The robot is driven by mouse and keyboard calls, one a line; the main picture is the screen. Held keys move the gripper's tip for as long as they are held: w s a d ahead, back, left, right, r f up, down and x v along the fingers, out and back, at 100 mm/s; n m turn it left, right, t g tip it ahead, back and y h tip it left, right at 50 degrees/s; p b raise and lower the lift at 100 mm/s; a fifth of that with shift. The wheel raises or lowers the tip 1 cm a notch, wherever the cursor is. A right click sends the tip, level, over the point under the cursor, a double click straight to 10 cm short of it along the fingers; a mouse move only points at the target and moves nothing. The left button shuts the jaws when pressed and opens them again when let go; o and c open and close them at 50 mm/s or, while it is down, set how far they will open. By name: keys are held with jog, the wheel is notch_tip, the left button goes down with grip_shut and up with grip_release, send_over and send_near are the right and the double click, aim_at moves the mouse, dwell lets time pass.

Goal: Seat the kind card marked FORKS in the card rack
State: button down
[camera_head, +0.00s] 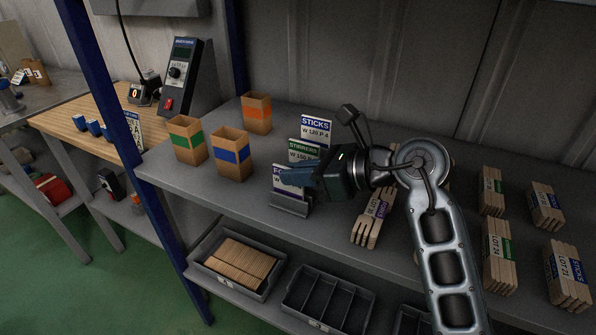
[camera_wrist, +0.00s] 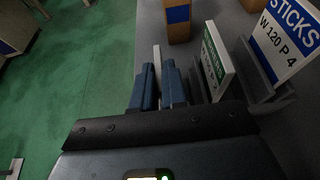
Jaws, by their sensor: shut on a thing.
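The FORKS card (camera_head: 282,188), white with a purple band, stands about upright in the head view, its right part hidden by my gripper (camera_head: 290,177). The blue fingers are shut on it. In the wrist view my gripper (camera_wrist: 158,88) holds the card (camera_wrist: 157,58), seen edge-on as a thin pale strip. The dark grey card rack (camera_head: 289,206) is directly under the card in the head view. I cannot tell whether the card's lower edge is in its slot or just above. The STIRRERS card (camera_head: 302,150) and STICKS card (camera_head: 317,128) stand behind it.
Three cartons with green (camera_head: 187,140), blue (camera_head: 231,155) and orange (camera_head: 256,113) bands stand left of the cards. A fork bundle (camera_head: 370,222) lies right of the rack, beneath my arm. Grey bins (camera_head: 327,303) sit on the lower shelf.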

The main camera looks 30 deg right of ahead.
jog(key=shift+f, duration=0.1)
jog(key=c, duration=1.2)
grip_release()
jog(key=shift+o, duration=0.2)
jog(key=shift+s+d+r, duration=0.15)
jog(key=shift+r, duration=0.1)
jog(key=v, duration=1.1)
jog(key=shift+s, duration=0.2)
jog(key=shift+d, duration=0.15)
